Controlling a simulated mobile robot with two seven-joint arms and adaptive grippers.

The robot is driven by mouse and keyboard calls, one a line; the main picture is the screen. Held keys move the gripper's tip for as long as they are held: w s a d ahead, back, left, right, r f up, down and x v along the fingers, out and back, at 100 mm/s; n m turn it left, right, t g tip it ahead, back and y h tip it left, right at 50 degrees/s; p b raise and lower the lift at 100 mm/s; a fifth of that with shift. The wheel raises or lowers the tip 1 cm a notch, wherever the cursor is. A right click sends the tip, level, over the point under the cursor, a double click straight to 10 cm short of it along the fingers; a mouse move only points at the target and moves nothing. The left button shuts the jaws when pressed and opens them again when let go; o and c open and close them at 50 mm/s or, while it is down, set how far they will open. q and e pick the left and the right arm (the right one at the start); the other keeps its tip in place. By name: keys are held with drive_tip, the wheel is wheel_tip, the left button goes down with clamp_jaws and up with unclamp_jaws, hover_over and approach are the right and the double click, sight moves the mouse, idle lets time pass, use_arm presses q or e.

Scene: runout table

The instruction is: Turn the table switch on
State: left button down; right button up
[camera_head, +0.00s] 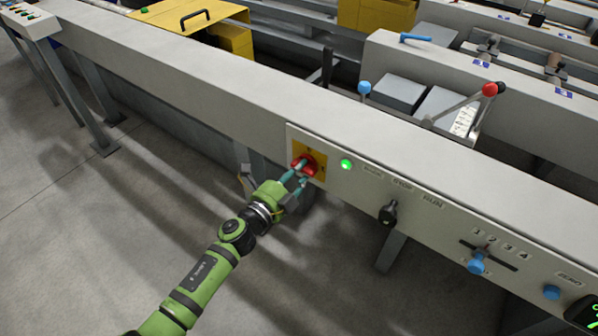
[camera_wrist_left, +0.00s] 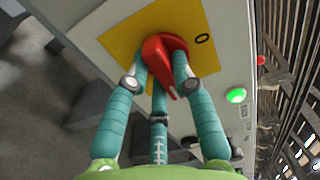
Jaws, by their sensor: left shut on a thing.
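The table switch (camera_head: 306,164) is a red rotary knob on a yellow plate, at the left end of the grey control panel on the table's side. My left gripper (camera_head: 299,177) reaches it from below left, its teal fingers shut on the red knob. In the left wrist view the red knob (camera_wrist_left: 162,62) sits between the fingers of my gripper (camera_wrist_left: 160,75), its pointed end towards the palm. A "0" mark shows on the yellow plate (camera_wrist_left: 128,38). A green lamp (camera_head: 346,164) beside the plate is lit. My right gripper is not in view.
Further right on the panel are a black selector (camera_head: 388,213), a blue slider knob (camera_head: 476,264) and a blue button (camera_head: 551,292). Levers with a blue ball (camera_head: 364,88) and a red ball (camera_head: 490,89) stand behind. Open floor (camera_head: 100,240) lies in front.

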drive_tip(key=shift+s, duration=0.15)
use_arm(q)
drive_tip(key=c, duration=1)
unclamp_jaws()
drive_tip(key=shift+c, duration=0.2)
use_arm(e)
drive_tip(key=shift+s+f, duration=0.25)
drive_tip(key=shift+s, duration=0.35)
use_arm(q)
drive_tip(key=v, duration=1.2)
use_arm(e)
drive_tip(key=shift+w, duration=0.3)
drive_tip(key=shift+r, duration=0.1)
